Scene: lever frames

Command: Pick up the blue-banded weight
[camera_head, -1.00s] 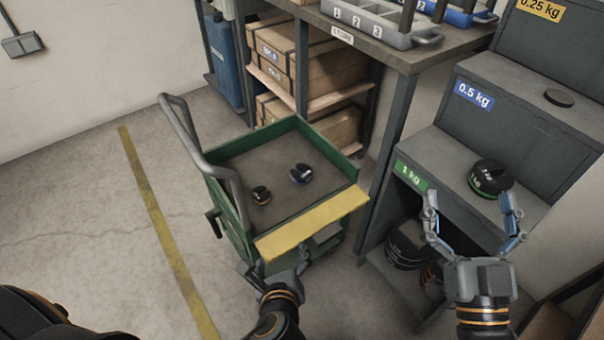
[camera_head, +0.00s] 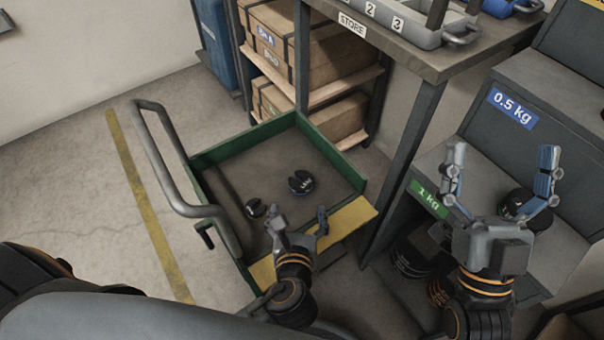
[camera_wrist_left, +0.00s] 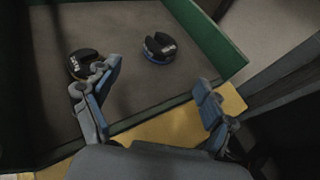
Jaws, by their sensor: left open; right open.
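The blue-banded weight (camera_head: 301,182), a dark slotted disc, lies on the bed of the green cart (camera_head: 325,146). In the left wrist view its blue band (camera_wrist_left: 160,47) shows around its lower edge. My left gripper (camera_head: 298,219) is open over the cart's yellow front edge, with nothing between its fingers. The weight lies just beyond the fingertips, apart from them. In the left wrist view it sits ahead of the gap between the open fingers (camera_wrist_left: 157,80). My right gripper (camera_head: 502,158) is open and empty, over the grey stepped rack (camera_head: 560,262).
A smaller weight (camera_head: 255,207) with a yellowish band lies left of the blue-banded one, close to my left gripper's left finger. A black weight (camera_head: 518,203) sits on the 1 kg step, partly behind my right gripper. The cart has raised green walls and a grey handle (camera_head: 150,150).

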